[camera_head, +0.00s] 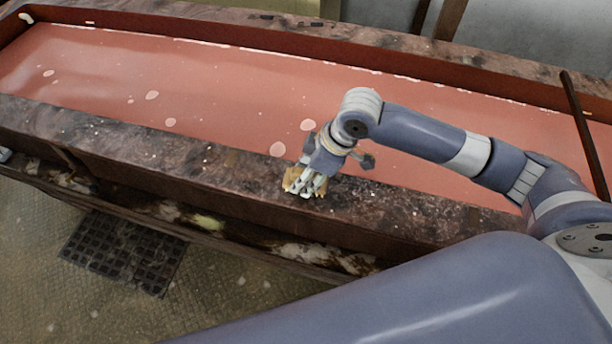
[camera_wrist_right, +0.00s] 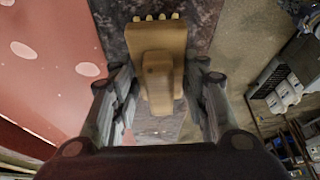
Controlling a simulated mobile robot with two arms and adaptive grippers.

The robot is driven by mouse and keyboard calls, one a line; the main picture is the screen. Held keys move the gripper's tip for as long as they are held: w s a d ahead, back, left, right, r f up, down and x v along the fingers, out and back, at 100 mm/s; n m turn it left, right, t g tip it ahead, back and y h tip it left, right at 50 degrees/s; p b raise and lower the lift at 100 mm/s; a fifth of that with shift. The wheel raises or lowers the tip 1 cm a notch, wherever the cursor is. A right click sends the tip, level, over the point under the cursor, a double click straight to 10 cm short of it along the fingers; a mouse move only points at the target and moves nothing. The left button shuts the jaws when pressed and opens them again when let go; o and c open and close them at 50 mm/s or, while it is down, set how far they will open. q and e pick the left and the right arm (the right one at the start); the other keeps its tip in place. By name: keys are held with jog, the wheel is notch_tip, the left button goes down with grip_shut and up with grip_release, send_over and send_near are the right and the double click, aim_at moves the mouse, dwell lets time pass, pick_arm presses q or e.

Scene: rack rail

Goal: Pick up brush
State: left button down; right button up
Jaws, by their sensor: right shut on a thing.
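The brush (camera_wrist_right: 158,55) is a tan wooden piece with light bristle tufts along its far edge in the right wrist view. In the head view the brush (camera_head: 291,175) shows only in part at the ledge of the trough, mostly hidden by the fingers. My right gripper (camera_head: 306,187) is shut on the brush, with one finger on each side of it in the right wrist view (camera_wrist_right: 160,95). I cannot tell whether the brush touches the ledge. My left gripper is not in view.
A long trough with a reddish surface (camera_head: 230,95) and pale spots lies behind the stained ledge (camera_head: 130,130). A dark bar (camera_head: 585,135) crosses it at the right. A dark grate (camera_head: 124,250) lies on the floor. Shelves with items (camera_wrist_right: 285,95) stand below at right in the wrist view.

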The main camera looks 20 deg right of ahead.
jog(key=shift+w+r, duration=0.1)
jog(key=shift+r, duration=0.55)
notch_tip(320, 180, up, 2)
jog(key=shift+d+b, duration=0.1)
jog(key=shift+b, duration=0.6)
jog(key=s+d+b, duration=0.1)
jog(key=s+d, duration=0.1)
jog(key=s, duration=0.2)
jog(key=s+d+r+b, duration=0.1)
jog(key=s+d, duration=0.2)
jog(key=s, duration=0.1)
jog(key=s+d+b, duration=0.1)
jog(key=s+d, duration=0.1)
jog(key=s, duration=0.1)
jog(key=shift+s+d+r, duration=0.2)
jog(key=shift+s+d, duration=0.1)
jog(key=shift+s, duration=0.1)
jog(key=shift+s+d+r+p, duration=0.1)
jog(key=shift+s+d+p, duration=0.35)
jog(key=shift+s, duration=0.4)
jog(key=shift+o, duration=1)
jog(key=shift+c, duration=0.2)
